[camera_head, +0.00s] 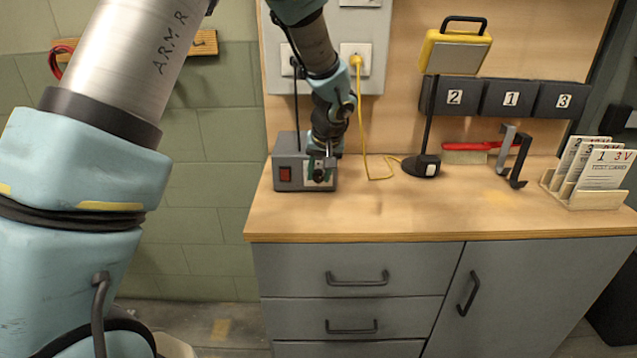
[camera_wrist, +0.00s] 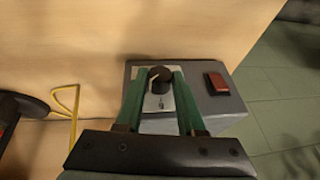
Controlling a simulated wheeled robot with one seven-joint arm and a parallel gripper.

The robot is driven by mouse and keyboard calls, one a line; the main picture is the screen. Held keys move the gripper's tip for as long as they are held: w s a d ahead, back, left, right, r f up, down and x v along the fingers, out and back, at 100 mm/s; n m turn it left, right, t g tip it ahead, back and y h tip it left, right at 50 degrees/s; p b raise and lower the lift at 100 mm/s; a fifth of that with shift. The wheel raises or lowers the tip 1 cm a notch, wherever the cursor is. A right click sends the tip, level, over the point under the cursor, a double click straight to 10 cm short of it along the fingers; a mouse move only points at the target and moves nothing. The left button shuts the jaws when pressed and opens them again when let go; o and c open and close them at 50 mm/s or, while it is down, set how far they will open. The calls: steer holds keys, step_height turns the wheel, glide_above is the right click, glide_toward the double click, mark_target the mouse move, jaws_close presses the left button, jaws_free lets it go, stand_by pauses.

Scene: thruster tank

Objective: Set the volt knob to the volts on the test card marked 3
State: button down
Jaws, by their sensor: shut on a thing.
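A grey power box stands on the left of the bench (camera_head: 288,159), with a red rocker switch (camera_head: 285,174) and a dark round volt knob (camera_head: 319,175) on its front. In the wrist view the volt knob (camera_wrist: 160,76) sits on a pale plate between the green fingers of my gripper (camera_wrist: 157,74). My gripper is shut on the knob. Test cards (camera_head: 601,169) stand in a rack at the right end of the bench. The front card reads "1 3 V". The cards behind it are mostly covered, and I cannot read a card marked 3 or its volts.
Bins marked 2 (camera_head: 455,97), 1 (camera_head: 511,99) and 3 (camera_head: 563,100) hang on the back board. A black-based stand (camera_head: 421,166), a red-handled brush (camera_head: 466,152) and a dark bracket (camera_head: 516,165) occupy the bench's back. A yellow cable (camera_head: 376,177) lies right of the box. The bench front is clear.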

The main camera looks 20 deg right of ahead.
steer(key=shift+d+f+y+b, duration=0.25)
steer(key=shift+y+b, duration=0.25)
steer(key=shift+b, duration=0.35)
steer(key=shift+a+r+t+y+b, duration=0.1)
steer(key=shift+r+t+y+b, duration=0.1)
steer(key=shift+t+y+b, duration=0.15)
steer(key=c, duration=0.5)
jaws_free()
steer(key=b+v, duration=0.2)
steer(key=v, duration=0.9)
